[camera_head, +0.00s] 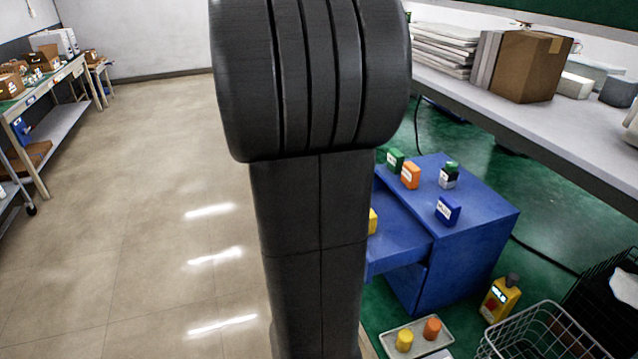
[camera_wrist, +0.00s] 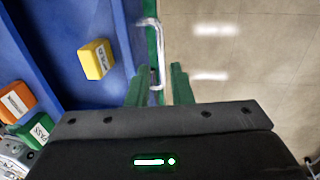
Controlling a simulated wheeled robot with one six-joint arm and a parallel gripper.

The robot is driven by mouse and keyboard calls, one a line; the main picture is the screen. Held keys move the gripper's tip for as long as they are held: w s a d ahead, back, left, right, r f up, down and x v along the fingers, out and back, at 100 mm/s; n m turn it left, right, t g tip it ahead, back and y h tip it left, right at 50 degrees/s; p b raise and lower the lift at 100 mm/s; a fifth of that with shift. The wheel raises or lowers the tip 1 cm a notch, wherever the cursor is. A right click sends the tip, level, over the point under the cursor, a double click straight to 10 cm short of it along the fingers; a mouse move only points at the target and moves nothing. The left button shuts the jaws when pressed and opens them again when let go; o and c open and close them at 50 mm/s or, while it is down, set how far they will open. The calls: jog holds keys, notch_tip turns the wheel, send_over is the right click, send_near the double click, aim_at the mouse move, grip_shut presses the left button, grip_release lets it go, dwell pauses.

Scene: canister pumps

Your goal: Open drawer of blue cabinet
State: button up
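The blue cabinet (camera_head: 485,225) stands right of centre in the head view. Its drawer (camera_head: 402,243) sticks out to the left and is partly hidden behind my arm. In the wrist view the drawer (camera_wrist: 118,40) shows as a blue tray with a green-edged front and a white bar handle (camera_wrist: 160,45). A yellow box (camera_wrist: 96,59) lies inside the drawer. My gripper (camera_wrist: 159,82) has its two green fingers apart, with the near end of the handle between them. Contact with the handle cannot be told. My gripper is hidden in the head view.
Green, orange, blue and black-white containers stand on the cabinet top. A tray (camera_head: 418,347) with yellow and orange items, a yellow bottle (camera_head: 499,299) and a wire basket (camera_head: 545,335) are on the floor at right. A grey shelf (camera_head: 560,140) runs behind. The floor at left is clear.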

notch_tip(320, 180, up, 9)
jog(key=a, duration=0.1)
jog(key=shift+s+a, duration=0.3)
jog(key=f, duration=0.4)
jog(key=d+f, duration=0.1)
jog(key=f, duration=0.4)
jog(key=w+d+f, duration=0.1)
jog(key=f, duration=0.3)
jog(key=shift+d+f, duration=0.25)
jog(key=shift+f, duration=0.05)
jog(key=shift+d, duration=0.1)
jog(key=shift+s, duration=0.1)
